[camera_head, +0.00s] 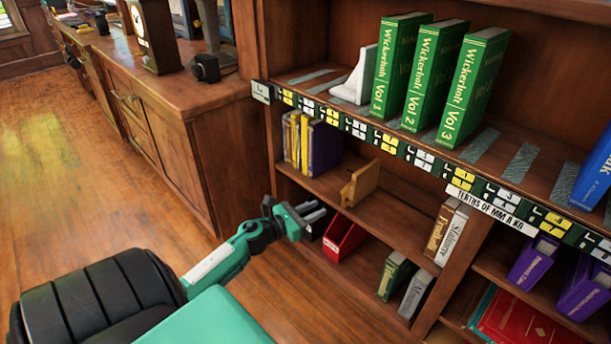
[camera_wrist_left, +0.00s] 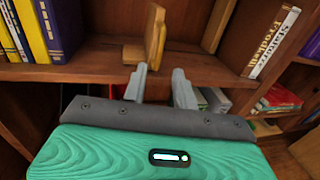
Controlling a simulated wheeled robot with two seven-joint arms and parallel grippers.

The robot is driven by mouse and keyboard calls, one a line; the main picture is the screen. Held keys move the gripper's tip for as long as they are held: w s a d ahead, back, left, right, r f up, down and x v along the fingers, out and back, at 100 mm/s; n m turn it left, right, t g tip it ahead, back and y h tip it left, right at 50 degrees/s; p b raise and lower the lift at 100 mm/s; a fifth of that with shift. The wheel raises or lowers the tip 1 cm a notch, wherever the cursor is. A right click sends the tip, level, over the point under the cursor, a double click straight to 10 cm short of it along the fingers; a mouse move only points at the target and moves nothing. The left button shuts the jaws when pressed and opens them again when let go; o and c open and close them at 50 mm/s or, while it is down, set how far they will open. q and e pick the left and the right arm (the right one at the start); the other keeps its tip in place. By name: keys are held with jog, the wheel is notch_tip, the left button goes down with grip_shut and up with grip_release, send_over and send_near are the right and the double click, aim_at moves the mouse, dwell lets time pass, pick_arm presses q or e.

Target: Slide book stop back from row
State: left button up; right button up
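A white book stop (camera_head: 357,78) stands on the upper shelf (camera_head: 505,155), against the left side of a row of green Wickerhalt books (camera_head: 434,75). A wooden book stop (camera_head: 360,184) stands on the shelf below, apart from the yellow and purple books (camera_head: 312,143) to its left. In the left wrist view the wooden book stop (camera_wrist_left: 154,38) is just beyond my fingers. My left gripper (camera_head: 315,215) is open and empty, in front of and below that lower shelf's edge; its fingers (camera_wrist_left: 160,82) are apart. My right gripper is not in view.
A label strip (camera_head: 410,155) runs along the upper shelf's edge. A red box (camera_head: 343,237) and several books stand on the bottom shelf, close to my left gripper. A wooden cabinet (camera_head: 205,140) is at the left. The floor (camera_head: 85,185) beside it is clear.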

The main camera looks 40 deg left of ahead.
pick_arm(q)
jog(key=shift+v, duration=1.35)
